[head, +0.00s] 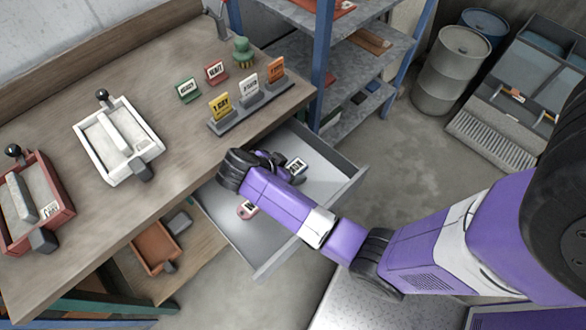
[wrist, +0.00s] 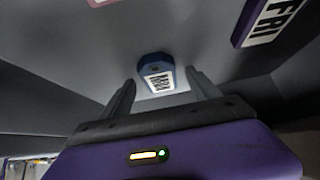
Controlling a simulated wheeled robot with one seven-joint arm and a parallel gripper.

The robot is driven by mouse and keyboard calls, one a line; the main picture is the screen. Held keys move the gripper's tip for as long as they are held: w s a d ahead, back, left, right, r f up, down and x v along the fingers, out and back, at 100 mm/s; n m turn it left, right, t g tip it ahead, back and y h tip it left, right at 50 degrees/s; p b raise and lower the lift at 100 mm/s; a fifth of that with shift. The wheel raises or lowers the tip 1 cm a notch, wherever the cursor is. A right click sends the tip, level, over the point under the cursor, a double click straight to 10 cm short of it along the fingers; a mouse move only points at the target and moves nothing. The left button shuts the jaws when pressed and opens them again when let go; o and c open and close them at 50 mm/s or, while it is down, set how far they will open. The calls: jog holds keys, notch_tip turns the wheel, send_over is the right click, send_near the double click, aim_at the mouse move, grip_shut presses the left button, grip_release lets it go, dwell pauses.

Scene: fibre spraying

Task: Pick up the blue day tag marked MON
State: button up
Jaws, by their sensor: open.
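The blue day tag (wrist: 156,68) lies on the drawer floor in the wrist view, its white label facing me. The lettering is small and turned, and fits MON only roughly. My gripper (wrist: 160,84) is open, with one finger on each side of the tag. I cannot tell whether either finger touches it. In the head view, my gripper is down in the open drawer (head: 325,195), mostly hidden by my wrist, and the blue tag is hidden there too.
A purple tag marked FRI (wrist: 268,22) lies right of the blue one, and a pink tag (head: 246,210) lies nearer the drawer front. Drawer walls stand close around my gripper. The workbench (head: 190,150) above holds a tag rack (head: 250,107) and two box-like fixtures.

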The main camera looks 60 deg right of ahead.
jog(key=shift+c, duration=0.2)
jog(key=c, duration=1.4)
